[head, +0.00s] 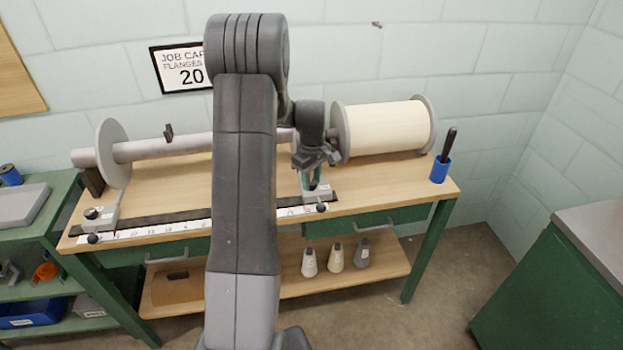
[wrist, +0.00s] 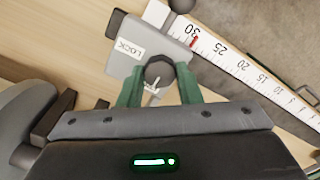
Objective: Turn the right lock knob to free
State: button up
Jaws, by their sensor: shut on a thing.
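The right lock knob (wrist: 160,68) is a dark round knob on a grey block (wrist: 157,38). A white tag reading LOCK (wrist: 131,49) is on the block beside the knob. A small white pointer (wrist: 152,90) shows at the knob, on the side near my gripper; its exact setting is hard to tell. No FREE mark is visible. My gripper (wrist: 160,76) has its two green fingers on either side of the knob, shut on it.
A ruler (head: 150,232) runs along the bench front (head: 390,203), with a left block (head: 105,212) on it. Behind, a beam with flanges carries a cream roll (head: 387,127). A blue cup (head: 440,170) stands at the right.

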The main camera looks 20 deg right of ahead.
aim_at(312, 182)
jog(key=o, duration=1)
notch_tip(312, 182, up, 14)
jog(key=shift+f+b, duration=0.1)
jog(key=shift+b, duration=0.2)
notch_tip(312, 182, down, 14)
jog(key=shift+r+p, duration=0.1)
jog(key=shift+p, duration=0.25)
